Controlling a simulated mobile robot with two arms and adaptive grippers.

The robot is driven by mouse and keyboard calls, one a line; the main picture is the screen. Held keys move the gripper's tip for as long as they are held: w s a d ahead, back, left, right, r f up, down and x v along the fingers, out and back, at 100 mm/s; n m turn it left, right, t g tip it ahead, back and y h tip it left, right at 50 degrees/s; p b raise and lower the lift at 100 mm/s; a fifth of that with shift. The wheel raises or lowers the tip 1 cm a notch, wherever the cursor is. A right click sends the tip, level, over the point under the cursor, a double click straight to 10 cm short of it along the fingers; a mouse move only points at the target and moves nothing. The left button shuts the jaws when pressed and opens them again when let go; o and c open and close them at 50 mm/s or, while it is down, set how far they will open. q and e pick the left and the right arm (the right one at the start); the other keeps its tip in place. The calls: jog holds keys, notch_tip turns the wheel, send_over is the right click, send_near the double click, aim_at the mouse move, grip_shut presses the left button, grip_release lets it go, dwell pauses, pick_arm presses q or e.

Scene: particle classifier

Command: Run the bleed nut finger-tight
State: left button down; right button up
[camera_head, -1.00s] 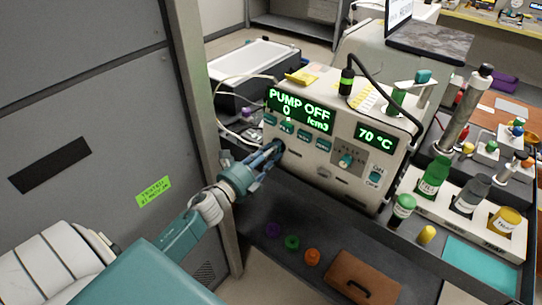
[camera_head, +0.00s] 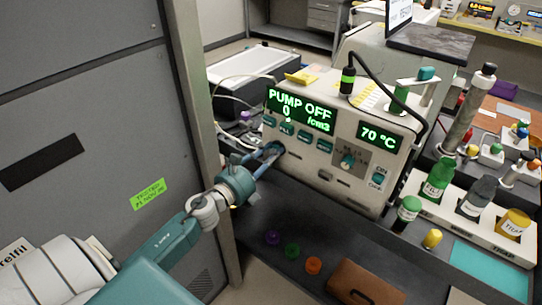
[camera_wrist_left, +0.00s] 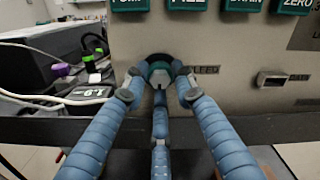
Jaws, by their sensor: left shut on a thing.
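The particle classifier (camera_head: 300,150) is a cream box whose green display reads PUMP OFF, 0 /cm3 and 70 °C. My left gripper (camera_head: 272,151) reaches its front panel at the lower left, below the row of teal buttons. In the left wrist view, my left gripper (camera_wrist_left: 158,82) has its blue fingers closed around a round dark-teal nut (camera_wrist_left: 158,62) on the panel. The fingers cover much of the nut, so its thread and seating are hidden. My right gripper is not in view.
Purple, green and orange caps (camera_head: 292,251) lie on the dark bench in front, near a brown case (camera_head: 362,284). Bottles stand in a white rack (camera_head: 480,232) at the right. A grey cabinet (camera_head: 85,110) stands close at the left. Cables hang beside the machine's left side.

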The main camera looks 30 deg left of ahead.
pick_arm(q)
jog(key=shift+s+d+f, duration=0.2)
jog(key=shift+d+f, duration=0.1)
jog(key=shift+f, duration=0.3)
jog(key=c, duration=1.5)
grip_release()
jog(key=shift+o, duration=0.5)
jog(key=shift+s+r, duration=0.1)
jog(key=shift+r, duration=0.1)
jog(key=shift+a, duration=0.1)
jog(key=shift+r, duration=0.1)
jog(key=s, duration=0.8)
jog(key=shift+a, duration=0.3)
